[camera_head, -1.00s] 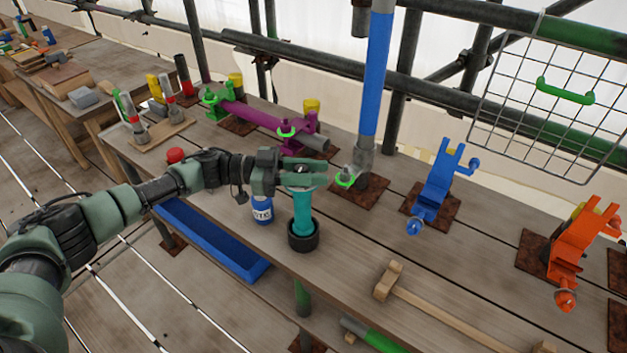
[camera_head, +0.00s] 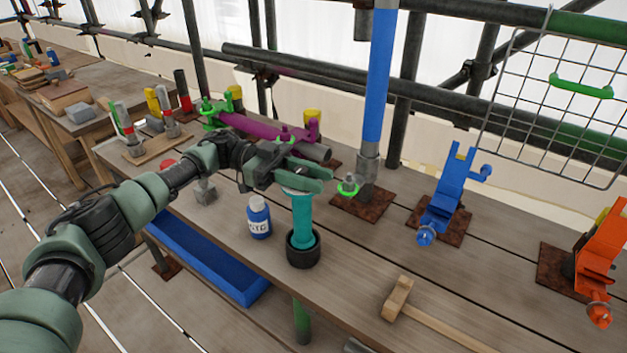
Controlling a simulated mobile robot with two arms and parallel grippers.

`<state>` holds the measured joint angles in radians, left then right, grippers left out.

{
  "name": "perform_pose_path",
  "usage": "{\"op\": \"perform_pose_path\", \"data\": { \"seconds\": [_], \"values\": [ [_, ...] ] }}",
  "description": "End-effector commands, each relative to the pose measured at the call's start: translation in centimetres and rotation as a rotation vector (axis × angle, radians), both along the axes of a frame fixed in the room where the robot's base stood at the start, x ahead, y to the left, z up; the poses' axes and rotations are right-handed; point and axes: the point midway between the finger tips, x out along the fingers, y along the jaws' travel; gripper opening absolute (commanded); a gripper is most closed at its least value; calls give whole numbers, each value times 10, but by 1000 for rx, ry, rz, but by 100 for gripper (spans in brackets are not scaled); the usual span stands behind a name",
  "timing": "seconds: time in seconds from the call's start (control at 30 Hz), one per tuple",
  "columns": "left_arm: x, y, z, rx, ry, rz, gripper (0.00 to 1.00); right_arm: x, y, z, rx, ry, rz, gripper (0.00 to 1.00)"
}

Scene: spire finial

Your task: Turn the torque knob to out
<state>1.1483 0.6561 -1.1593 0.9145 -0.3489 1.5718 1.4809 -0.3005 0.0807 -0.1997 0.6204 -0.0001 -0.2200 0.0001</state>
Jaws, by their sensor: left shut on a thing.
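A teal upright cylinder (camera_head: 302,218) stands in a black round base (camera_head: 303,250) near the front edge of the bench. A pale rim (camera_head: 298,192) shows at its top, just under my left gripper (camera_head: 322,179). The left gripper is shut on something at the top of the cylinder. I take this to be the torque knob, but the fingers hide it, so its setting cannot be read. My right gripper is not in view.
A blue bottle (camera_head: 258,218) stands just left of the cylinder. A green-ringed fitting (camera_head: 347,187) is close right of the fingers, by the blue pole (camera_head: 377,80). A mallet (camera_head: 398,298), blue clamp (camera_head: 446,195) and orange clamp (camera_head: 598,262) lie further right.

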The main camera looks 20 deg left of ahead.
Motion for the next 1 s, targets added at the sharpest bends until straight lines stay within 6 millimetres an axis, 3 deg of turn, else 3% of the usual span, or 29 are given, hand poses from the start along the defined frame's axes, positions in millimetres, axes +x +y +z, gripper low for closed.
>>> {"op": "perform_pose_path", "data": {
  "seconds": [0.2,0.23,0.3,0.67,1.0],
  "values": [
    [-1,-1,0,-1,0,-3,0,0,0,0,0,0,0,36],
    [-1,-1,0,-1,-1,-3,34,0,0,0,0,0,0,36],
    [-1,-1,0,-1,-1,-3,51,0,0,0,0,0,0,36],
    [1,3,-1,0,-1,0,51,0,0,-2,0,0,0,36],
    [13,55,-3,-2,-3,2,51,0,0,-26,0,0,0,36]
  ]
}}
